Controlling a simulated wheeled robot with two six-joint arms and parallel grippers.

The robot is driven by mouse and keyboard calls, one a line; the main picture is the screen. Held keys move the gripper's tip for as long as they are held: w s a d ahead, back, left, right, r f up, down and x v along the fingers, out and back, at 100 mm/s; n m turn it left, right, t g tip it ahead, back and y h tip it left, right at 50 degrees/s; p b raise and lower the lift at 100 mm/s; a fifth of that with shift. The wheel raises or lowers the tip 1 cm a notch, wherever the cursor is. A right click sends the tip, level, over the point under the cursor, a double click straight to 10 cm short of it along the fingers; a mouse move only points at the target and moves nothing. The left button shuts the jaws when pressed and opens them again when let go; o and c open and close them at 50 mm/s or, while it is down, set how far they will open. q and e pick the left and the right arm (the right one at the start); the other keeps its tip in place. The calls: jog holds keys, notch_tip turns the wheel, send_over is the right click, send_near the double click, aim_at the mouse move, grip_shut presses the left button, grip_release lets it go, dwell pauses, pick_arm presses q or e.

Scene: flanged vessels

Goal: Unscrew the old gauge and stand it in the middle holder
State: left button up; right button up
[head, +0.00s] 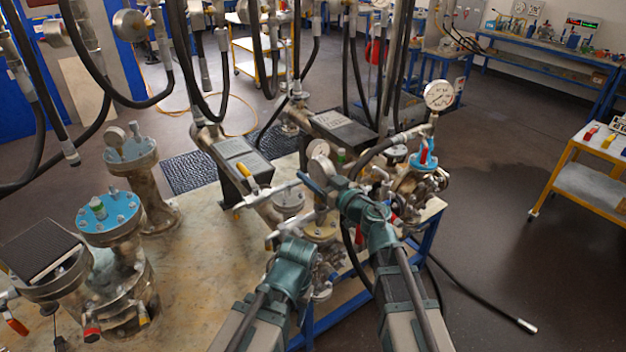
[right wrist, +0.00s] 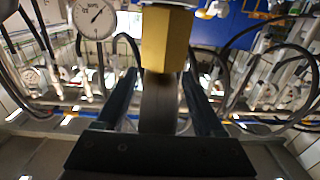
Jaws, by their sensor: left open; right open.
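A round gauge with a white dial (head: 438,96) stands upright above a blue-topped fitting at the right of the bench. Another round gauge (head: 318,151), turned partly away, stands near my right gripper. Which one is the old gauge, I cannot tell. My right gripper (head: 316,181) is open among the fittings at mid-bench. In the right wrist view, a brass-coloured block (right wrist: 167,40) on a dark stem lies between or beyond its fingers, not visibly clamped. A white-dial gauge (right wrist: 94,18) shows left of them. My left gripper (head: 284,231) is open, lower, near silver pipework. I cannot identify the middle holder.
Blue-topped flanged vessels (head: 108,215) stand on the left of the bench (head: 190,255). Black hoses (head: 205,100) hang across the upper left. A yellow cart (head: 590,185) stands at the right. A loose hose (head: 480,295) lies on the floor, which is otherwise clear there.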

jog(key=shift+d, duration=0.1)
jog(key=shift+c, duration=0.3)
grip_shut()
jog(key=shift+w+n+g+y, duration=0.15)
jog(key=shift+n+g+y, duration=0.85)
jog(key=shift+g+y, duration=0.15)
jog(key=n+g+y, duration=0.1)
jog(key=n+g, duration=0.1)
jog(key=n+g+y, duration=0.2)
jog(key=g, duration=0.1)
jog(key=n+g+y, duration=0.1)
jog(key=g, duration=0.2)
jog(key=shift+s+a+n, duration=0.4)
jog(key=n+g, duration=0.1)
jog(key=g, duration=0.1)
jog(key=n+g, duration=0.1)
jog(key=s+n+g, duration=0.1)
jog(key=g, duration=0.1)
jog(key=shift+n+g+y, duration=0.35)
jog(key=shift+n, duration=0.05)
jog(key=shift+s+a+n+g, duration=0.1)
jog(key=shift+s+n+g, duration=0.4)
jog(key=shift+g, duration=0.3)
jog(key=shift+o, duration=0.3)
grip_release()
